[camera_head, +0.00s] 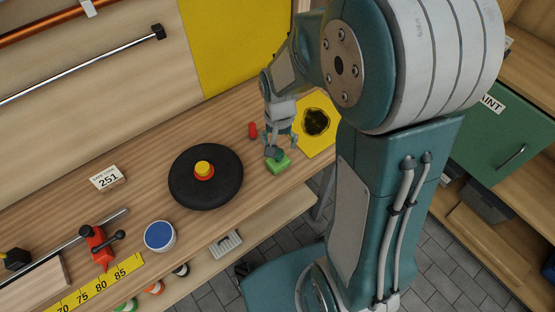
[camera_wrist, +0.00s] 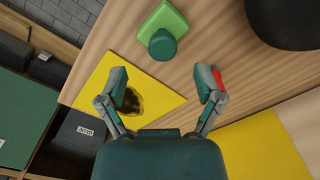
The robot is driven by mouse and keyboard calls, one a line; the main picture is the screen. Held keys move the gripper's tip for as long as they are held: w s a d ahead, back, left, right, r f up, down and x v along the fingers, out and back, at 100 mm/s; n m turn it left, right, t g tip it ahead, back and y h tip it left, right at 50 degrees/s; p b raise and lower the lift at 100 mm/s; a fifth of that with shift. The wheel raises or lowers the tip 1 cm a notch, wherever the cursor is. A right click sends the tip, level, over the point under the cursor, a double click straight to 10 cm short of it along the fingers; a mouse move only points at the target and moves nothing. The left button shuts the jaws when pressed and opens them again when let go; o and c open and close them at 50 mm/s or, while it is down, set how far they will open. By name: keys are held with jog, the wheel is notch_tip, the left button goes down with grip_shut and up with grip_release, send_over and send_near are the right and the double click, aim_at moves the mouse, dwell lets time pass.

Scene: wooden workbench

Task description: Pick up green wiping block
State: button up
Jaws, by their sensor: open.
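The green wiping block (camera_head: 279,165) lies on the wooden workbench near its front edge, right of the black disc. It has a bright green base and a darker round knob on top, and it also shows at the top of the wrist view (camera_wrist: 172,22). My gripper (camera_head: 280,143) is above the bench, close to the block in the head view. In the wrist view, the two fingers of my gripper (camera_wrist: 163,88) are spread wide with nothing between them. The block is beyond the fingertips, apart from them. The gripper partly covers the knob in the head view.
A yellow sheet with a dark stain (camera_head: 333,128) lies right of the block. A black disc (camera_head: 222,193) with a red and yellow knob is to the left. A small red object (camera_head: 252,130) stands behind. A blue-topped tin (camera_head: 159,236) and red clamp (camera_head: 98,246) are further left.

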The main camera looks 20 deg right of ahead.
aim_at(278, 159)
notch_tip(278, 159, down, 5)
jog(key=shift+w+a+f, duration=0.1)
jog(key=shift+w+a, duration=0.05)
grip_shut()
